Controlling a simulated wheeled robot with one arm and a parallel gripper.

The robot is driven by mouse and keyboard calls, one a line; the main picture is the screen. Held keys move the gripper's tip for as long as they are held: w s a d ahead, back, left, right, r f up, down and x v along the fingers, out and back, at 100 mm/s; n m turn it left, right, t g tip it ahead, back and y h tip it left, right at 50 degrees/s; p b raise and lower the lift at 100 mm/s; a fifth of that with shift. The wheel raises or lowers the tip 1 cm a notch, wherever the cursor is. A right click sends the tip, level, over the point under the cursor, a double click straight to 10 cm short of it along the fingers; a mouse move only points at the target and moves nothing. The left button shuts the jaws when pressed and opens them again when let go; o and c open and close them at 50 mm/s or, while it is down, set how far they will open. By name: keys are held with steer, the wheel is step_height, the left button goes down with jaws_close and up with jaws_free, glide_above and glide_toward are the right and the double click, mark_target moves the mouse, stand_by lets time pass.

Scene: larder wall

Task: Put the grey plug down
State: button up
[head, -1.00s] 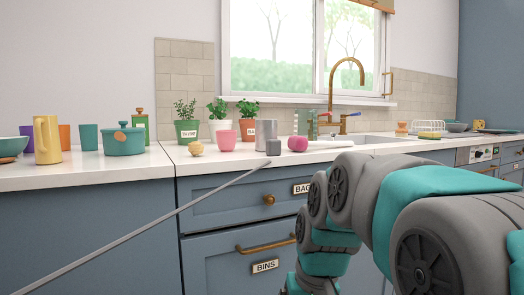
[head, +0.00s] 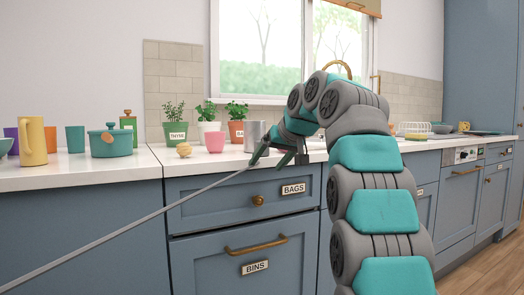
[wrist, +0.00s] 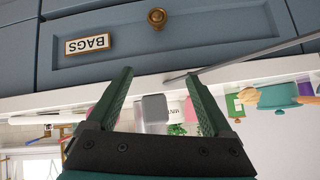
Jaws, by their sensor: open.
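My gripper (head: 268,164) is at the counter's front edge, fingers apart; in the wrist view (wrist: 158,75) nothing is clamped between the tips. A small grey block, which I take as the grey plug (wrist: 152,107), shows between the fingers in the upside-down wrist view, by the counter edge. It does not touch either finger there. In the head view my gripper and arm hide the plug. A thin grey cord (head: 130,222) rises from the lower left to the gripper; it also shows in the wrist view (wrist: 240,60), ending near the plug.
Potted herbs (head: 175,122) are behind. A teal pot (head: 110,143) and yellow jug (head: 33,142) are left. Drawers (head: 240,200) lie below.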

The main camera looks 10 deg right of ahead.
steer(key=w+d+r+n+t, duration=0.1)
steer(key=w+r+n+t, duration=0.1)
steer(key=r, duration=0.4)
steer(key=shift+w+r+n+t+y, duration=0.25)
steer(key=shift+w+t, duration=0.25)
steer(key=shift+t, duration=0.3)
steer(key=shift+a, duration=0.1)
steer(key=shift+x, duration=3.85)
steer(key=shift+s+f, duration=0.1)
steer(key=shift+f, duration=0.05)
jaws_close()
